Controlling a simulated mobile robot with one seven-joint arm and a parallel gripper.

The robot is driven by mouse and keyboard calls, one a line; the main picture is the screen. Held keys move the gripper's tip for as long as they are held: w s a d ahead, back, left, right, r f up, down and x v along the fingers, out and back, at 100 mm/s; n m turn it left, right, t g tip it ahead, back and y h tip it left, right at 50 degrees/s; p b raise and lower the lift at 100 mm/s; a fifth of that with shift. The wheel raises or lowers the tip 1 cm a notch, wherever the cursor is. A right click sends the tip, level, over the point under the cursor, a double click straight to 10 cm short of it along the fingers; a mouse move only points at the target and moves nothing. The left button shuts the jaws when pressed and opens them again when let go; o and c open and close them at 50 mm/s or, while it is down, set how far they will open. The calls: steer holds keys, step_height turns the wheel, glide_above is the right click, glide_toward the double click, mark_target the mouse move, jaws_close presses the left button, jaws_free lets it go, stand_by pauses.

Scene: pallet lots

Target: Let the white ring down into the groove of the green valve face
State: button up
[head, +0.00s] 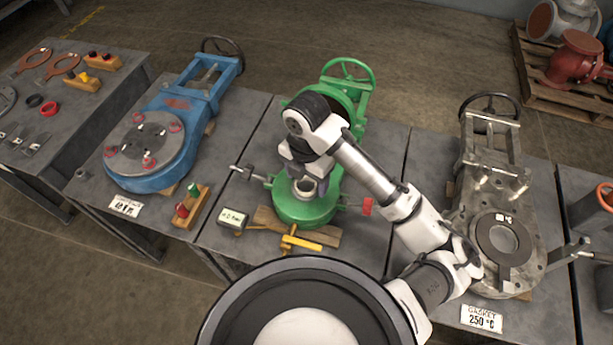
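The green valve (310,212) lies on the middle bench with its round face up and its handwheel at the back. My arm reaches over it from the right, and my gripper (303,178) points down close above the face. The fingers are mostly hidden behind my wrist, so I cannot tell whether they are open or shut. A small pale round shape (306,187) shows under my wrist; I cannot tell whether it is the white ring or the valve's bore. The groove is not clearly visible.
A blue valve (160,145) lies left, a grey valve (490,200) right. Bare bench (378,165) shows between green and grey valves.

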step_height(320, 180, up, 14)
steer(key=p, duration=0.1)
stand_by(0.5)
